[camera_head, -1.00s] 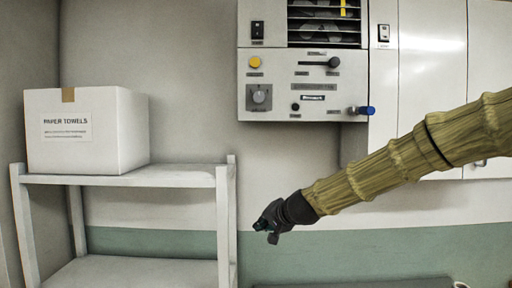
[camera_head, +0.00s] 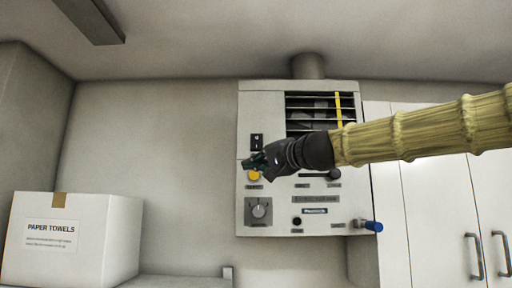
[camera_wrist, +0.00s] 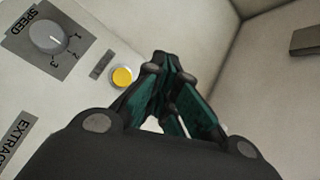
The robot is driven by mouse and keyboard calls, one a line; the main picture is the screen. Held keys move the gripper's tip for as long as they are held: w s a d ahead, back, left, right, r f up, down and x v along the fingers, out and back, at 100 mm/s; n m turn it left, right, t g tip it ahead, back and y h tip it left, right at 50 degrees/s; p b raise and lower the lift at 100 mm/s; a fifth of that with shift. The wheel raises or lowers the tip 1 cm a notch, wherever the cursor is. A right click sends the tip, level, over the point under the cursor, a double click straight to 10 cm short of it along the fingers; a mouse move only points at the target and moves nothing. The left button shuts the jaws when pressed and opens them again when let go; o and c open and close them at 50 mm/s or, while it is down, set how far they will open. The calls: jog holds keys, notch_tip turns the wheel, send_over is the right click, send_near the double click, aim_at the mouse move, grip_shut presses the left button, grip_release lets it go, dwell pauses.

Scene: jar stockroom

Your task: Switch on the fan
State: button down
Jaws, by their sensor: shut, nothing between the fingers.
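The fan unit (camera_head: 345,227) is a pale wall panel with a dark grille (camera_head: 301,113) at its top right. A yellow button (camera_head: 254,176) is on its left side, with a black rocker switch (camera_head: 256,142) above and a grey dial (camera_head: 260,210) below. My gripper (camera_head: 254,163) is shut and empty in front of the panel, between the switch and the button, partly covering the button. In the wrist view the fingertips (camera_wrist: 164,60) are just right of the yellow button (camera_wrist: 122,77); whether they touch the panel is unclear. The dial there (camera_wrist: 47,37) is labelled SPEED.
A blue-ended lever (camera_head: 372,226) sticks out at the panel's lower right. A small black knob (camera_head: 297,221) is low on the panel. White cabinets (camera_head: 433,220) stand to the right. A paper towels box (camera_head: 105,240) sits at lower left. The wall between box and panel is clear.

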aim_at(255, 145)
jog(key=s+r+y, duration=0.1)
jog(key=s+r, duration=0.2)
jog(key=r, duration=0.5)
jog(key=shift+s+d, duration=0.15)
jog(key=shift+f, duration=0.1)
jog(key=shift+w+f+p, duration=0.2)
jog(key=shift+w+p, duration=0.05)
jog(key=shift+w, duration=1.2)
jog(key=shift+w+f+p, duration=0.2)
jog(key=shift+w+p, duration=0.1)
jog(key=shift+w, duration=1.2)
jog(key=shift+w+f+p, duration=0.2)
jog(key=shift+w+p, duration=0.05)
jog(key=shift+w, duration=1.2)
jog(key=shift+w, duration=0.1)
jog(key=shift+w+f, duration=0.1)
jog(key=shift+w, duration=0.25)
jog(key=shift+w, duration=0.3)
jog(key=shift+s, duration=0.25)
jog(key=shift+s+b, duration=0.3)
jog(key=shift+s, duration=0.35)
